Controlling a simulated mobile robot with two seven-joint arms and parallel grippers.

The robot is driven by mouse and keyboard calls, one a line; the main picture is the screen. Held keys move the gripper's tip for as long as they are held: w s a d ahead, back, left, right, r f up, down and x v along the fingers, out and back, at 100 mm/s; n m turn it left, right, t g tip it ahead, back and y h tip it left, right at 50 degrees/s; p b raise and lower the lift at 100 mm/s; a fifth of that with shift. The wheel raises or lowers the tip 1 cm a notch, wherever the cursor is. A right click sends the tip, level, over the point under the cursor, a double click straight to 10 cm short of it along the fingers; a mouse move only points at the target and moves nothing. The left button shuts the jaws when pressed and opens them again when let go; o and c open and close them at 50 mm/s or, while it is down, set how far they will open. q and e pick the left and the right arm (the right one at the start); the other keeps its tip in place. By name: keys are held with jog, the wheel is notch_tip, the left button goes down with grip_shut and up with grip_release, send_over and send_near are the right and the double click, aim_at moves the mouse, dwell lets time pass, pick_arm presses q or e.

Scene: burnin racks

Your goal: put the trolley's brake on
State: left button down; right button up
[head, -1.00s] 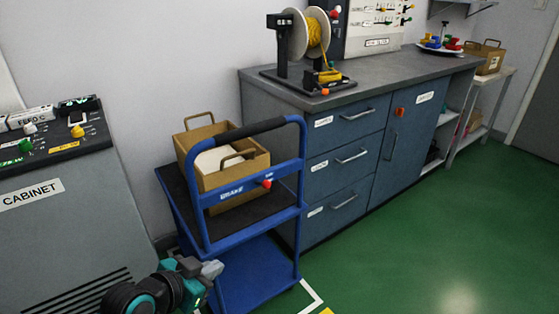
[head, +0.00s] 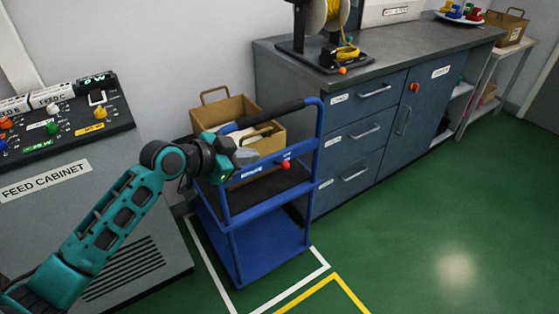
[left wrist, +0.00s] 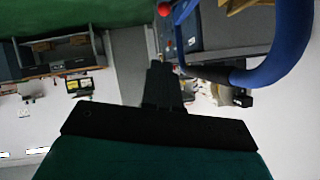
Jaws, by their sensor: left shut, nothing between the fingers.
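The blue trolley (head: 262,250) stands on the floor between the grey cabinet and the bench, with a black-gripped push bar (head: 275,119). A red knob (head: 286,165) sits on its upper rail, right of a white label; the knob also shows at the top of the left wrist view (left wrist: 165,9). My left gripper (head: 246,157) is shut and empty, at the trolley's near upper left, left of the knob and apart from it. In the left wrist view its closed fingers (left wrist: 160,82) point toward the blue push-bar frame (left wrist: 285,45). My right gripper is out of view.
A cardboard box (head: 225,110) stands on the trolley's upper shelf. The feed cabinet (head: 60,225) is close on the left, the blue drawer bench (head: 345,150) close on the right. White and yellow lines mark the open green floor (head: 430,240) in front.

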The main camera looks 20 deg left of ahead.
aim_at(278, 163)
pick_arm(q)
jog(key=a+f+b+x, duration=0.1)
jog(key=f+b+x, duration=0.1)
jog(key=x, duration=1)
jog(key=shift+f, duration=0.4)
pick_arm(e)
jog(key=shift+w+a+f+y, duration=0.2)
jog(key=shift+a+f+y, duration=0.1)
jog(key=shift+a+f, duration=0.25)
pick_arm(q)
jog(key=shift+s+d+f, duration=0.1)
jog(key=shift+s, duration=0.05)
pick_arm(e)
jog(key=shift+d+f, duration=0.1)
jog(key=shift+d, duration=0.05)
pick_arm(q)
jog(key=shift+d+f, duration=0.1)
jog(key=shift+f, duration=0.05)
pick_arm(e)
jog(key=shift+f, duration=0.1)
